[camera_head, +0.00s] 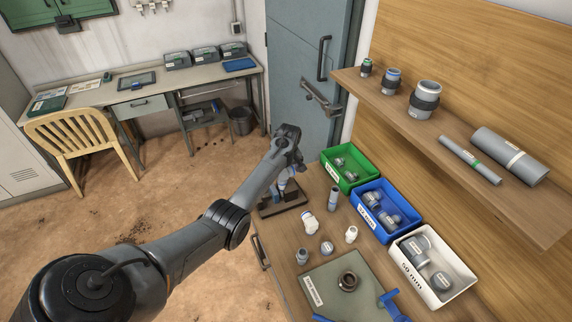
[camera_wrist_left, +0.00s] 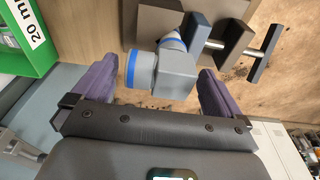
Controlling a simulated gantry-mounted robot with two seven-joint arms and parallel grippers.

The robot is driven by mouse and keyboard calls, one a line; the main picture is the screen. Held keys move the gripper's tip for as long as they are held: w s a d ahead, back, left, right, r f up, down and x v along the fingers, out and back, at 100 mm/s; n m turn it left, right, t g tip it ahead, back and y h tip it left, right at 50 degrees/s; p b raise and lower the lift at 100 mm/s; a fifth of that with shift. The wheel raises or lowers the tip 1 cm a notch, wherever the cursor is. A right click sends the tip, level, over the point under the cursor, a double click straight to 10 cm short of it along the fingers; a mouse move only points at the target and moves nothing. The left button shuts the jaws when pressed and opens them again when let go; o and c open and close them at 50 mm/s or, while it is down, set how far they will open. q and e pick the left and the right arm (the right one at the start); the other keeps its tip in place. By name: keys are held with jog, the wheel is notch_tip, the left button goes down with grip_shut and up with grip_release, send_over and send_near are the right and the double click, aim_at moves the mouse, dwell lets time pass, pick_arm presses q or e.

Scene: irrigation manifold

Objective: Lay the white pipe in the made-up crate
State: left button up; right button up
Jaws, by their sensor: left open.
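No all-white pipe shows. A thick grey pipe with a white band (camera_head: 520,165) lies on the wall shelf at the right, beside a thin grey pipe with a green band (camera_head: 468,158). A white crate (camera_head: 452,297) marked 50 mm stands on the bench and holds several grey fittings. My left gripper (camera_head: 291,160) is at the bench's far left corner, away from both. In the left wrist view its fingers (camera_wrist_left: 157,82) are open, with a grey elbow fitting with blue rings (camera_wrist_left: 172,72) between them. Contact is unclear. My right gripper is out of view.
A green crate (camera_head: 328,172) and a blue crate (camera_head: 372,231), both with fittings, line the bench beside the white crate. A dark clamp stand (camera_head: 284,207) is under my left gripper. Loose fittings, a grey mat (camera_head: 330,275) and a blue tool (camera_head: 392,305) occupy the bench.

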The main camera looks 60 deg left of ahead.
pick_arm(q)
jog(key=shift+a+f, duration=0.2)
jog(key=shift+f, duration=0.9)
